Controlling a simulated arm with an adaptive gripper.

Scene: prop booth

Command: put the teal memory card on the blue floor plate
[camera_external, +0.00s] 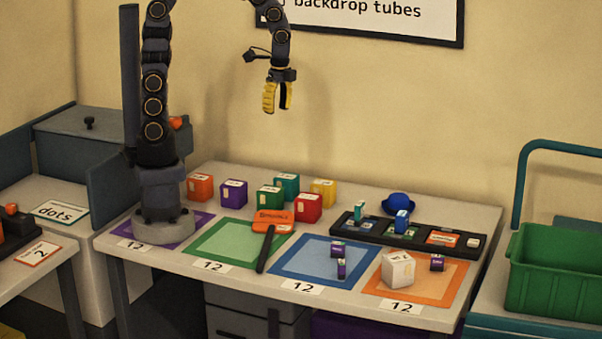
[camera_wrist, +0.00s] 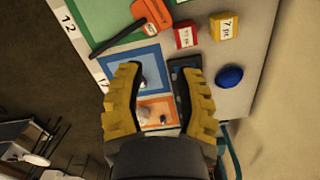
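The teal memory card (camera_external: 360,208) stands upright at the left end of the black tray (camera_external: 376,234); I cannot make it out in the wrist view. The blue floor plate (camera_external: 303,270) lies flat at the front middle of the table, and also shows in the wrist view (camera_wrist: 117,59). Two small purple cards, one at the back (camera_external: 337,248) and one in front (camera_external: 341,268), are on it. My gripper (camera_external: 277,104) hangs high above the table, well apart from the card. In the wrist view its yellow fingers (camera_wrist: 161,72) are spread with nothing held between them.
A blue card (camera_external: 402,222) stands in the tray. A blue cap (camera_external: 399,203) is behind it. Several coloured boxes, including a red one (camera_external: 307,207), stand at the back. An orange-headed hammer (camera_external: 272,222) lies over the green plate. A white cube (camera_external: 398,270) sits on the orange plate (camera_external: 374,289).

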